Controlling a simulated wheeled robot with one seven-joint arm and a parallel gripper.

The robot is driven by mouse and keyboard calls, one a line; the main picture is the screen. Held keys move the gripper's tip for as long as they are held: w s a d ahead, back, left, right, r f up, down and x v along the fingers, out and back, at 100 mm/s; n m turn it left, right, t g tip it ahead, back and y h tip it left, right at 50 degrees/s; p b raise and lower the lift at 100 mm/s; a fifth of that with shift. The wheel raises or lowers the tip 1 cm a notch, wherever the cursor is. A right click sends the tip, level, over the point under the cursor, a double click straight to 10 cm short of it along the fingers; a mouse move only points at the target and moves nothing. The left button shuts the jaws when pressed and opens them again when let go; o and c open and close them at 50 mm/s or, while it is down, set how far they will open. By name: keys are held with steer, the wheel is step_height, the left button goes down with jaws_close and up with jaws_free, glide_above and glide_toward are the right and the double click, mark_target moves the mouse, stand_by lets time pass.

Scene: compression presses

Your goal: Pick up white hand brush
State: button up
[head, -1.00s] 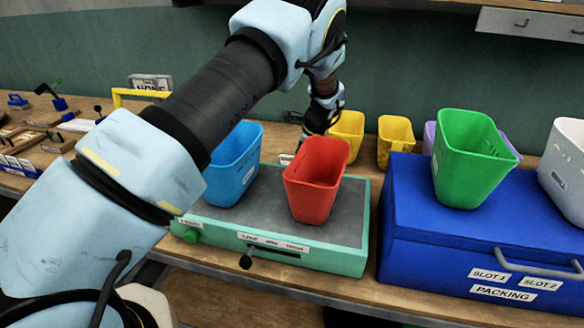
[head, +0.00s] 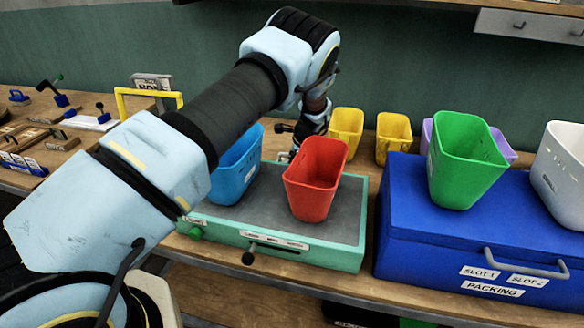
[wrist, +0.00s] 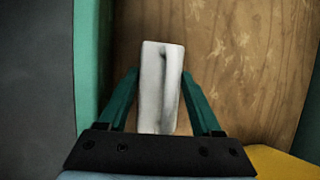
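The white hand brush (wrist: 162,85) shows in the wrist view as a pale upright block over the wooden bench, with a grey shaded strip along its right half. My gripper (wrist: 162,75) has its two teal fingers apart, one on each side of the brush. Near the tips the gaps are very narrow, and I cannot tell whether they touch it.
The blue bin (head: 236,168) and red bin (head: 314,182) stand on the press (head: 345,235) in front of my gripper. Yellow bins (head: 345,133) (head: 392,138) are just right of it. A blue packing case (head: 430,250) is further right.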

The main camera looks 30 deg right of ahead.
steer(key=c, duration=0.8)
steer(key=shift+r, duration=0.15)
step_height(320, 180, up, 10)
steer(key=b, duration=0.4)
